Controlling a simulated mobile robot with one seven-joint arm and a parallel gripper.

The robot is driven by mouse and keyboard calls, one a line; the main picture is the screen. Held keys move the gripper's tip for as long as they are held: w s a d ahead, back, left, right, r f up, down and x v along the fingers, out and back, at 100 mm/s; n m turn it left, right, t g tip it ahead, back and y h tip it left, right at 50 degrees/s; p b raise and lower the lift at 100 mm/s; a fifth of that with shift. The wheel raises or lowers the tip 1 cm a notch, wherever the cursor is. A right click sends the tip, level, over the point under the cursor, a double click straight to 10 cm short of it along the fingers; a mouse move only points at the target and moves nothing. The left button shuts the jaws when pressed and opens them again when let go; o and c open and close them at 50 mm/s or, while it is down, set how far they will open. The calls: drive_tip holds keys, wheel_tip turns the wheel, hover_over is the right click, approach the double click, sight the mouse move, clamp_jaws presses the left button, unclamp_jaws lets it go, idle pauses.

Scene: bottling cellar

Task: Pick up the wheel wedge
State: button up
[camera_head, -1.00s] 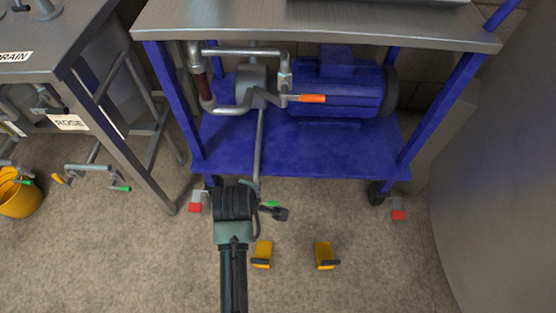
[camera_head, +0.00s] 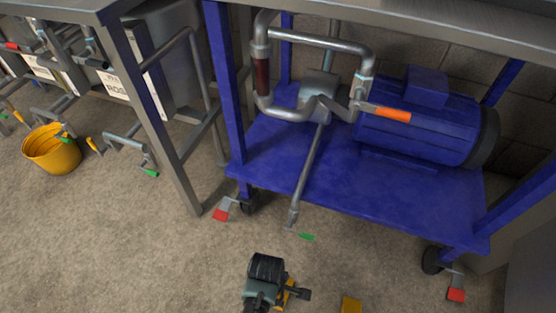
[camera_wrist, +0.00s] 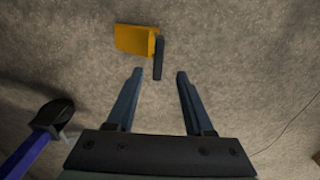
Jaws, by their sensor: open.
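Two yellow wheel wedges lie on the floor in front of the blue trolley. In the head view one (camera_head: 352,305) is cut off by the bottom edge; the other (camera_head: 290,288) is mostly hidden by my gripper. The wrist view shows a yellow wedge (camera_wrist: 134,40) with a dark handle (camera_wrist: 159,58) on its right side. My gripper (camera_wrist: 159,75) is open and empty. In the wrist picture the handle lies just above the gap between the fingertips, and the wedge body up and to the left. The height between fingers and wedge is hard to tell.
The blue trolley (camera_head: 390,205) carries a pump motor (camera_head: 415,125) and pipes. Its caster (camera_wrist: 55,112) shows at left in the wrist view. A yellow bucket (camera_head: 52,150) stands at left. Floor between is clear.

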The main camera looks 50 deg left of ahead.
drive_tip(key=shift+w+d+f+b, duration=0.15)
drive_tip(key=shift+w+f+b, duration=0.05)
drive_tip(key=shift+f+b, duration=1.2)
drive_tip(key=shift+w+d+f+b, duration=0.1)
drive_tip(key=shift+w+f+b, duration=0.05)
drive_tip(key=shift+f+b, duration=1.15)
drive_tip(key=shift+f, duration=0.1)
clamp_jaws()
